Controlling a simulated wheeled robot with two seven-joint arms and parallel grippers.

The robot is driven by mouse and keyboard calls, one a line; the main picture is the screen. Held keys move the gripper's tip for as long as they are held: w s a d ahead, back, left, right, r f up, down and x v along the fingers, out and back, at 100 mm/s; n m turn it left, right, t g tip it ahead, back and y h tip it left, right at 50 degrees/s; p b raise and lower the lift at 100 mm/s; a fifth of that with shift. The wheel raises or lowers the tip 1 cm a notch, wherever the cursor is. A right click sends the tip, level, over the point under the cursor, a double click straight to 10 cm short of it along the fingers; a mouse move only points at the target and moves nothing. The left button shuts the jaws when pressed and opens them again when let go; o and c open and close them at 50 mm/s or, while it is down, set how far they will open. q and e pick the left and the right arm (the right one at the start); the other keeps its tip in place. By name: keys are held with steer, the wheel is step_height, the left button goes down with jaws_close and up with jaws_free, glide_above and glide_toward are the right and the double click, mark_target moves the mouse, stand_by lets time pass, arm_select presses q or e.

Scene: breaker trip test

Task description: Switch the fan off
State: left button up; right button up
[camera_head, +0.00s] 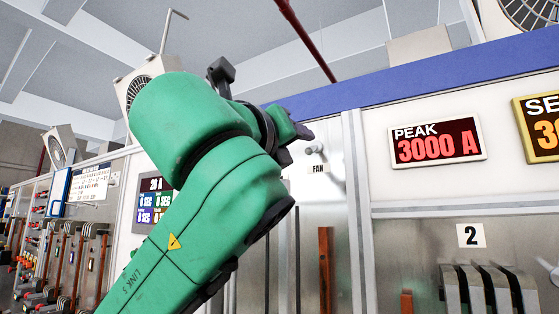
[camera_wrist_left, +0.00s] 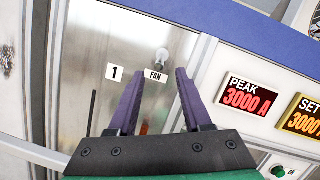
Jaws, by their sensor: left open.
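The fan switch (camera_head: 313,150) is a small metal toggle on the steel panel of bay 1, just above the FAN label (camera_head: 318,168). In the left wrist view the switch (camera_wrist_left: 161,56) shows between and slightly beyond the purple fingertips, above its label (camera_wrist_left: 155,76). My left gripper (camera_head: 304,131) is open and empty, in front of the panel; in the left wrist view its two fingers (camera_wrist_left: 158,75) point at the switch. I cannot tell whether they touch it. The switch's lever position is too small to tell. My right gripper is not in view.
Boxes with round fan grilles (camera_head: 138,92) stand on top of the cabinets. A red PEAK display (camera_head: 437,141) reads 3000 A, right of the switch. A yellow-framed SET display (camera_head: 543,128) is farther right. My green left arm hides much of the middle.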

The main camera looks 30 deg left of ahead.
arm_select(q)
steer(key=b+v, duration=0.1)
steer(key=v, duration=0.5)
steer(key=shift+s+b, duration=0.3)
steer(key=shift+s, duration=0.05)
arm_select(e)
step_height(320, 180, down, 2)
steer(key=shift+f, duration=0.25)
arm_select(q)
steer(key=shift+w, duration=0.1)
